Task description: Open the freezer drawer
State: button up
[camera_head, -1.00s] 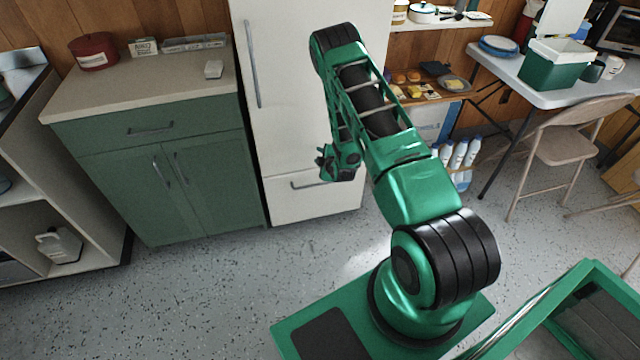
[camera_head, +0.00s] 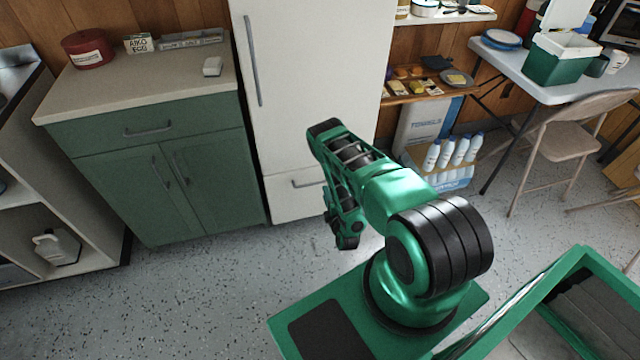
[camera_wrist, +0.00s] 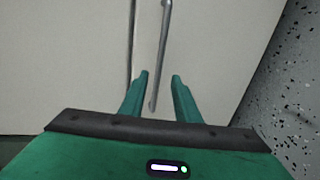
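The freezer drawer (camera_head: 290,207) is the white bottom panel of the fridge, and it looks closed, flush under the tall door. Its grey bar handle (camera_head: 305,183) shows near the drawer's top; my arm hides the right part. My gripper (camera_head: 346,240) hangs low in front of the drawer in the head view. In the wrist view my gripper (camera_wrist: 159,78) has its two green fingers apart. The handle (camera_wrist: 164,45) runs lengthwise in the gap between them in the picture. I cannot tell whether it is within finger depth. The drawer's white front (camera_wrist: 215,50) fills much of that view.
The fridge door (camera_head: 310,80) with its long handle is above the drawer. A green cabinet (camera_head: 155,170) stands left of it. Speckled floor (camera_head: 200,290) is clear before the drawer.

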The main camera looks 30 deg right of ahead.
aim_at(321, 182)
jog(key=x, duration=0.9)
jog(key=shift+w+d, duration=0.2)
jog(key=shift+d, duration=0.05)
jog(key=shift+c, duration=0.6)
